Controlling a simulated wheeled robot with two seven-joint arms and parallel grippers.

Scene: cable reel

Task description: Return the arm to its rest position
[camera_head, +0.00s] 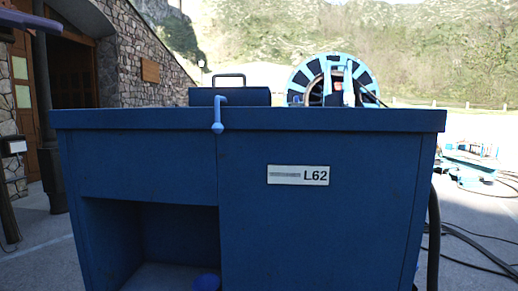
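Neither of my grippers can be made out in the head view, so I cannot see what either one holds. A blue and black cable reel (301,79) stands upright behind the top of a dark blue cabinet (320,230). The cabinet's top edge hides the lower part of the reel. A dark cable runs from the reel's right side over the cabinet top.
The cabinet fills the middle, with an L62 plate (298,175), a light blue hook-shaped piece (218,115) and an open lower bay. A handled blue box (230,96) sits on top. Loose cables (470,243) lie right. A stone wall (140,60) stands left.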

